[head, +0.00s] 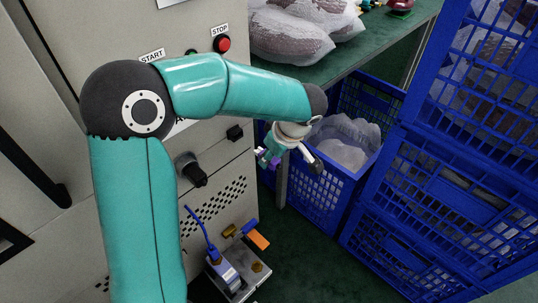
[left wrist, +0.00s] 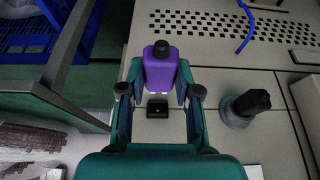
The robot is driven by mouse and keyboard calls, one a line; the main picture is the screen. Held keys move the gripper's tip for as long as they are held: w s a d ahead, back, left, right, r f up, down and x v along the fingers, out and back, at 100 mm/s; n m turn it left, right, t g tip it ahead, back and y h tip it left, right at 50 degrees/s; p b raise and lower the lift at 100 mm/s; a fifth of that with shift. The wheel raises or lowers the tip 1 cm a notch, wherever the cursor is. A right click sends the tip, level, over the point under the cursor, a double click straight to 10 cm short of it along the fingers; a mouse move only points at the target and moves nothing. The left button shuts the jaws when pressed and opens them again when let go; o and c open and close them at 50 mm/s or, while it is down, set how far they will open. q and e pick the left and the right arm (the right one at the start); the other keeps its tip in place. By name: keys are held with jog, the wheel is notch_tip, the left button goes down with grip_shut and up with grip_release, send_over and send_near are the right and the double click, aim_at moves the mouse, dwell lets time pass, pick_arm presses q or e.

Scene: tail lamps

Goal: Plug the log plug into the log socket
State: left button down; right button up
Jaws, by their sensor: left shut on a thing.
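My left gripper (head: 283,156) is shut on a purple plug (left wrist: 161,68) with a black round tip. The plug shows as a small purple patch in the head view (head: 275,163), mostly covered by the fingers. The gripper is in front of the machine's right edge, apart from the panel. A small black rectangular socket (head: 234,132) is on the light panel, left of the gripper; it also shows between the fingers in the left wrist view (left wrist: 157,108). I cannot read a log label on plug or socket. My right gripper is not in view.
A dark round connector (head: 190,168) juts from the panel. Below stands a metal tray (head: 242,288) with a blue-cabled plug (head: 214,259) and an orange piece (head: 257,239). Blue crates (head: 325,195) and a green-topped table (head: 345,65) with bags (head: 290,35) are to the right.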

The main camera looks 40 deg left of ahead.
pick_arm(q)
jog(key=shift+f, duration=0.15)
jog(key=shift+a, duration=0.2)
jog(key=shift+w+a+b, duration=0.15)
jog(key=shift+a+b, duration=0.1)
jog(key=shift+a, duration=1.05)
jog(key=shift+w+a+b, duration=0.1)
jog(key=shift+a+b, duration=0.1)
jog(key=shift+a, duration=1.05)
jog(key=shift+b, duration=0.55)
jog(key=shift+a+r, duration=0.15)
jog(key=shift+r, duration=0.05)
jog(key=shift+w+a, duration=0.1)
jog(key=shift+a, duration=1.25)
